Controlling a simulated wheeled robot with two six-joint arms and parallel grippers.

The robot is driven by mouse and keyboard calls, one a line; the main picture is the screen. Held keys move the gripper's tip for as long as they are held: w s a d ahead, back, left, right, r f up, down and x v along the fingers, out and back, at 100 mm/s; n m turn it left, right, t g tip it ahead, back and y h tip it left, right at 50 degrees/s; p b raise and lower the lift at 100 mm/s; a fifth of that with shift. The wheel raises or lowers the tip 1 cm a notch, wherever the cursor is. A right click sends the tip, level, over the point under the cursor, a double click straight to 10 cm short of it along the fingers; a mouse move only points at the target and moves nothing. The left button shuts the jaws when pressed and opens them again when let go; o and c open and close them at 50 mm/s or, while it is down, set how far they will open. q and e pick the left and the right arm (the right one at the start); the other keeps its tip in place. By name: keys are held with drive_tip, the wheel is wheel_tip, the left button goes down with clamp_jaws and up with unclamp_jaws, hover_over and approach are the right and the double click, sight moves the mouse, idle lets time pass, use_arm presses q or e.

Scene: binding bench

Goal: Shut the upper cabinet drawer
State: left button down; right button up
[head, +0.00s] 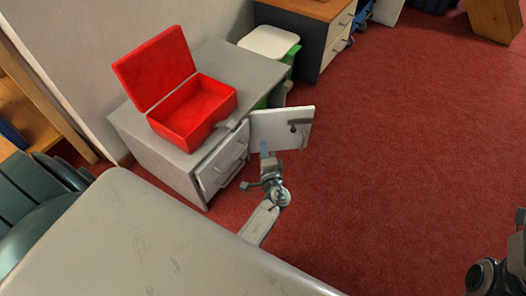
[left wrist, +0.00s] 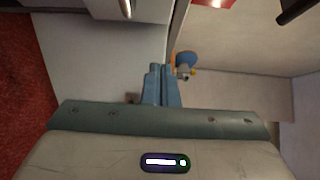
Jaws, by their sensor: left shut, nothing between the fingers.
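The light grey cabinet (head: 158,150) stands against the wall in the head view. Its drawer fronts (head: 214,168) with bar handles face the lower right, and the upper one seems to stand slightly out; how far, I cannot tell. A white door panel (head: 267,131) with a dark lock or handle swings out at the cabinet's right side. My left gripper (head: 264,149) is shut and empty, in front of the cabinet near that door and the drawers. In the left wrist view, its fingers (left wrist: 157,85) are together beside a pale panel (left wrist: 95,65). My right arm's end (head: 488,276) shows partly at the lower right edge.
An open red box (head: 190,112) sits on the cabinet. A white-lidded bin (head: 269,41) with green stands behind it. A pale table (head: 130,245) fills the lower left. Red carpet (head: 400,150) is clear to the right. A small blue object (left wrist: 186,60) shows beyond my left fingers.

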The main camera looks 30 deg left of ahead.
sight(245, 126)
use_arm(q)
drive_tip(key=w+a, duration=0.4)
drive_tip(key=a, duration=0.3)
drive_tip(key=shift+w+a, duration=0.4)
drive_tip(key=shift+a+b, duration=0.1)
drive_tip(key=shift+b, duration=0.2)
drive_tip(key=shift+a, duration=0.35)
drive_tip(key=shift+w+a+b, duration=0.1)
drive_tip(key=shift+a+b, duration=0.55)
drive_tip(key=shift+a, duration=0.35)
drive_tip(key=shift+r, duration=0.15)
